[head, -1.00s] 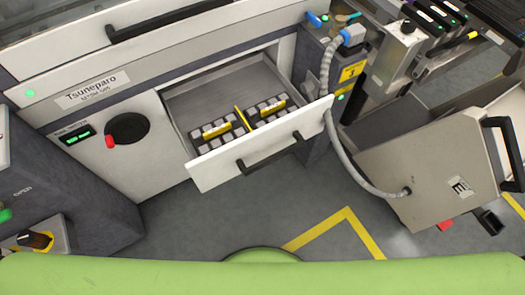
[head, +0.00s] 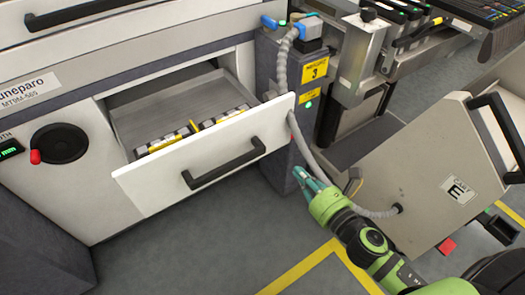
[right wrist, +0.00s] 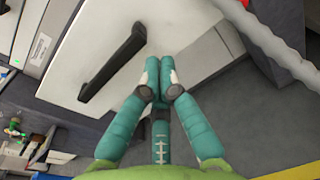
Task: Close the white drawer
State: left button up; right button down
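The white drawer (head: 150,188) stands pulled out of the machine at the left, with its inside showing. Its front has a black bar handle (head: 222,164). In the right wrist view the white front and the handle (right wrist: 113,62) fill the upper left. My right gripper (head: 300,173) has teal fingers. It is to the right of the drawer front's right end, apart from the handle in the head view. In the right wrist view its fingertips (right wrist: 160,64) are together with nothing visible between them. My left gripper is not in view.
Grey and yellow parts (head: 168,141) lie in the drawer. A grey conduit (head: 283,70) hangs down by the dark post (head: 266,66) right of the drawer. A tilted grey case (head: 425,185) marked E stands at the right. The floor before the drawer is clear.

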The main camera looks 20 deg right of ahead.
notch_tip(320, 180, up, 3)
jog(key=a+n+y, duration=0.1)
jog(key=a+n, duration=0.1)
jog(key=n, duration=0.1)
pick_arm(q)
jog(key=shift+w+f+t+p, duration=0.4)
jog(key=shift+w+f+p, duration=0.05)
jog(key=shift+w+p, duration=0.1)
pick_arm(e)
send_near(258, 128)
jog(key=shift+t, duration=0.3)
jog(key=x, duration=0.7)
jog(key=shift+a+f, duration=0.15)
jog(key=shift+w, duration=0.1)
